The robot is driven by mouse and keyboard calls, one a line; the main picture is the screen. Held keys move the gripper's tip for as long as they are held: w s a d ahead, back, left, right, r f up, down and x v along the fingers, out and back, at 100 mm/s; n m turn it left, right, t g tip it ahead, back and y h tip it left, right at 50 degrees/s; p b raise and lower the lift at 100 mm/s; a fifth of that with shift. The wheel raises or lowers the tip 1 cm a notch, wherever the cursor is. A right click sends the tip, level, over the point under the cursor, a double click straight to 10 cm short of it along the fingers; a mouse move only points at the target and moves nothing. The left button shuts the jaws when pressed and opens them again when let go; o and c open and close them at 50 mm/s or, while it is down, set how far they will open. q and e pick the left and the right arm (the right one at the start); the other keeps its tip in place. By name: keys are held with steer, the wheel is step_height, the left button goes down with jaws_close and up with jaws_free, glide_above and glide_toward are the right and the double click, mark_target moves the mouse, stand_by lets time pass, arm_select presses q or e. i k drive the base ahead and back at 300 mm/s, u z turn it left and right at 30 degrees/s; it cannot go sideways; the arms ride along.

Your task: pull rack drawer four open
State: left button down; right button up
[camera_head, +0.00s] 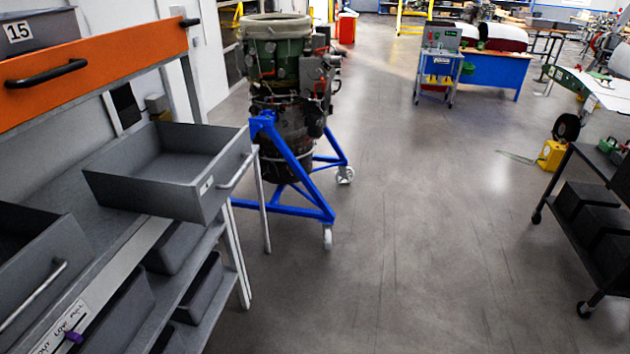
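The rack (75,170) stands along the left side. One grey rack drawer (150,195) sticks out toward the aisle, empty, with a light bar handle (238,172) and a small label on its front. A second grey drawer (30,268) at the lower left edge is partly cut off and also has a bar handle (35,297). Neither of my grippers is in view.
An orange panel (100,65) with a black handle crosses the rack above. Dark bins (120,310) sit on lower shelves. A turbine (285,90) on a blue wheeled stand (300,185) is behind the rack. A black cart (600,190) stands right; the middle floor is clear.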

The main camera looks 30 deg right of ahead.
mark_target(178, 171)
steer(key=z, duration=1.3)
steer(key=i, duration=0.75)
steer(key=u, duration=0.25)
